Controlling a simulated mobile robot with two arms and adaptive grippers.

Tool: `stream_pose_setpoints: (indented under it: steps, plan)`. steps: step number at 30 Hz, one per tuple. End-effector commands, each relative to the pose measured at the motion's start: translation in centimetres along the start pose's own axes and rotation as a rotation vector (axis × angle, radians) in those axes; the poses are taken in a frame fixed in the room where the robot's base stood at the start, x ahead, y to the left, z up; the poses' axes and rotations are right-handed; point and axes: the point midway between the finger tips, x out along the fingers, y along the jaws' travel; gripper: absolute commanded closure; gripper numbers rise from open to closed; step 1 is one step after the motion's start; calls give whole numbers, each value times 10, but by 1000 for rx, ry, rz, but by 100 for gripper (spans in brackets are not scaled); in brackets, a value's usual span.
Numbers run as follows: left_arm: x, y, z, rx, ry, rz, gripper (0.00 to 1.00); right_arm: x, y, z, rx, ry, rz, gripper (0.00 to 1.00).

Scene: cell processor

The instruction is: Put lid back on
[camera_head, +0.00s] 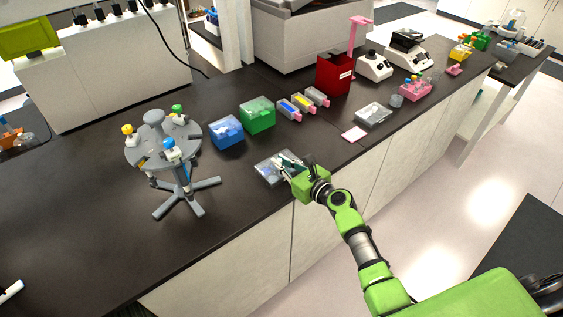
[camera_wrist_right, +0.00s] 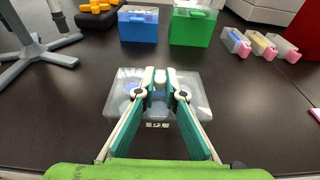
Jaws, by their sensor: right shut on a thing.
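A clear, see-through box (camera_head: 265,170) sits near the front edge of the dark bench, left of my right gripper (camera_head: 286,160). In the right wrist view the box (camera_wrist_right: 202,98) lies straight ahead, with pale round shapes inside. My right gripper, also in the wrist view (camera_wrist_right: 160,80), has its fingertips close together over the middle of the box, shut on a small pale part there. This looks like part of a clear lid; the fingers hide much of it, and I cannot tell lid from box walls. My left gripper is not recognisable in view.
A blue box (camera_head: 227,131) and a green box (camera_head: 257,114) stand behind. A grey round stand (camera_head: 187,197) is at left. Small coloured-fronted bins (camera_head: 288,109) and a red box (camera_head: 334,73) stand further right. Another clear box (camera_head: 373,115) and a pink pad (camera_head: 354,134) lie right.

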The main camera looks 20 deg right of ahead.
Motion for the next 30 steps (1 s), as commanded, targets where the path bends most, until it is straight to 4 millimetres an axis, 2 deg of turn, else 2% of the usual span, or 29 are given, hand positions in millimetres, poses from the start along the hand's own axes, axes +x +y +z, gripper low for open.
stream_pose_setpoints:
  steps: [29, 30]
  plan:
    - [8, -4, 1, 1, 1, -4, 73, 2, 0, -11, 1, 1, 1, 100]
    - [8, -4, 1, 1, 1, -4, 73, 2, 0, -11, 1, 1, 1, 82]
